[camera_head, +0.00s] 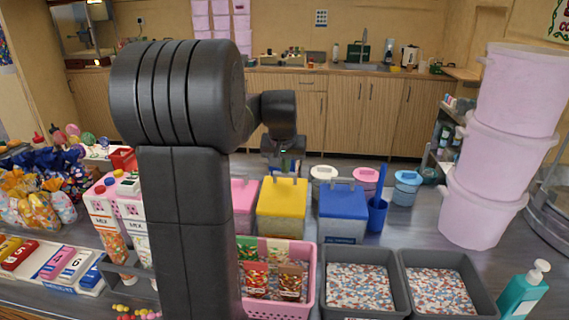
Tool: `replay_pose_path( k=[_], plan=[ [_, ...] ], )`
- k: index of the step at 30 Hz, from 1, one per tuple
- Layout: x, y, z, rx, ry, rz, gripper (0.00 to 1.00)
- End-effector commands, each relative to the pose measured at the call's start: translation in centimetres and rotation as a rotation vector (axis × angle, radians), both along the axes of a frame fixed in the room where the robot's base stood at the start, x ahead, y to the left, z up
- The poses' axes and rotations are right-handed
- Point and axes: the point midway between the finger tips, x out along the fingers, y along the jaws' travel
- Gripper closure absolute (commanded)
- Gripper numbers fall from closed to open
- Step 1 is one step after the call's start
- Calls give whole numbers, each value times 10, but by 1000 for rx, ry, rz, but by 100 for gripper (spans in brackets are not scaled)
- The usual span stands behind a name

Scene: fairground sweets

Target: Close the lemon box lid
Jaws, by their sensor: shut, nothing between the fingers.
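The lemon box is most likely the box with the yellow lid (283,194), in the middle of the counter between a pink-lidded and a blue-lidded box. Its yellow lid looks down over the top, but I cannot tell if it sits fully flush. Its body (281,225) is pale and partly see-through. My gripper (286,168) is shut and empty, above the back edge of the yellow lid. It is small and dark here, and I cannot tell whether it touches the lid.
A blue-lidded box (343,203) stands close on the right, a pink-lidded box (243,196) on the left, partly behind my arm. A pink basket of packets (314,285) is in front. Grey trays (357,253), a blue cup (377,216) and stacked pink tubs (494,150) stand further right.

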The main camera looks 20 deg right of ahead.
Motion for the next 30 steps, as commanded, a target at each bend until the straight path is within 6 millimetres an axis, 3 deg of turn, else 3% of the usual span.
replay_pose_path(
  k=[6,17,23,30],
  plan=[
    [14,-9,-19,0,0,0,100],
    [13,-8,-19,1,1,0,100],
    [5,-3,6,-2,-3,0,100],
    [-13,8,58,-3,-7,0,100]
  ],
)
